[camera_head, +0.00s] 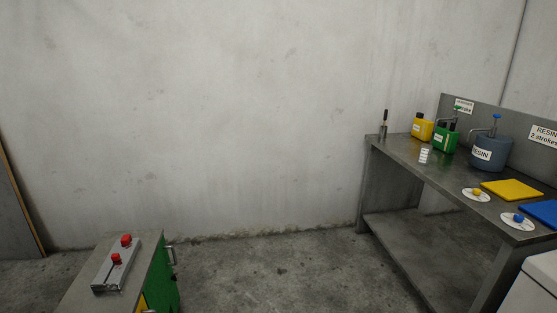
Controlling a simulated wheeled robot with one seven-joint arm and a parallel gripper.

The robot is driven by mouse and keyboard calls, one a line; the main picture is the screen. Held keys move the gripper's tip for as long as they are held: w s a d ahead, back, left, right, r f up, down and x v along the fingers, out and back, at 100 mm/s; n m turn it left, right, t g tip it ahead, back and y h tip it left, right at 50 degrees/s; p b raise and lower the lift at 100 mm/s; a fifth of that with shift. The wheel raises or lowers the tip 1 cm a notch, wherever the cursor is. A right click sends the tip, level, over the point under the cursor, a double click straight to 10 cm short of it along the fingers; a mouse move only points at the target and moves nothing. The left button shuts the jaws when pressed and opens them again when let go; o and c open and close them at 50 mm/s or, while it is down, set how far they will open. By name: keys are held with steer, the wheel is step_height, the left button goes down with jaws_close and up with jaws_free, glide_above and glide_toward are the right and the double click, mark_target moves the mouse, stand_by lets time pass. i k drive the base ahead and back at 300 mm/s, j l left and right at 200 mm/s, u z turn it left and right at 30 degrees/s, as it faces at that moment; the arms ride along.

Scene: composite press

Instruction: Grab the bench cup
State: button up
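The grey metal bench (440,182) stands at the right against the wall. A small pale upright piece (424,156) with dark marks is on its top, left of the resin pump; it may be the bench cup, but it is too small to be sure. No other clear cup shows on the bench. My gripper is not in view.
The bench also holds a yellow jug (422,130), a green jug (446,139), a blue RESIN pump (491,152), a yellow pad (512,190) and a blue pad (541,213). A red-button control box (116,266) is lower left. The middle floor (265,280) is clear.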

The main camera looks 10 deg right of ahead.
mark_target(426, 151)
steer(key=i, duration=1.85)
steer(key=i+z, duration=0.7)
steer(key=i+j+z, duration=0.35)
steer(key=i, duration=0.15)
steer(key=i+l+z, duration=0.1)
steer(key=i+z, duration=0.5)
steer(key=z, duration=0.15)
